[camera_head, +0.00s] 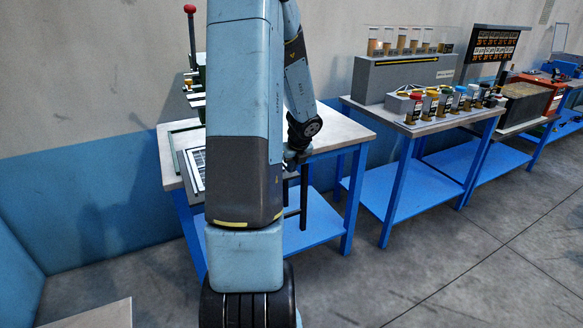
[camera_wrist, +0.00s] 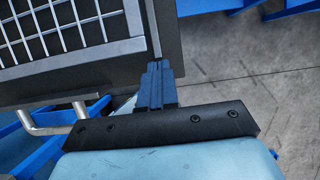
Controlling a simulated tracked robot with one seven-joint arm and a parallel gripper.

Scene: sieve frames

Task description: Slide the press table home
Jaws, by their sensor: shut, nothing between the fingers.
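The press table is a dark plate (camera_wrist: 118,60) carrying a silver grid (camera_wrist: 62,28) in the wrist view. A bent metal handle (camera_wrist: 52,122) sticks out below its near edge. In the head view the plate and grid (camera_head: 198,168) show in part on the bench, left of my arm; my arm hides the rest. My gripper (camera_wrist: 155,68) is shut and empty, its blue fingers close to the plate's right corner. I cannot tell whether they touch it. The press (camera_head: 197,95), with a red-knobbed lever (camera_head: 190,9), stands mostly hidden behind my arm.
The press stands on a blue-legged bench (camera_head: 345,135) against the wall. To the right, another bench (camera_head: 440,122) holds a grey box (camera_head: 405,77) and several small coloured-top containers (camera_head: 432,104). Open grey floor (camera_head: 420,260) lies in front of the benches.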

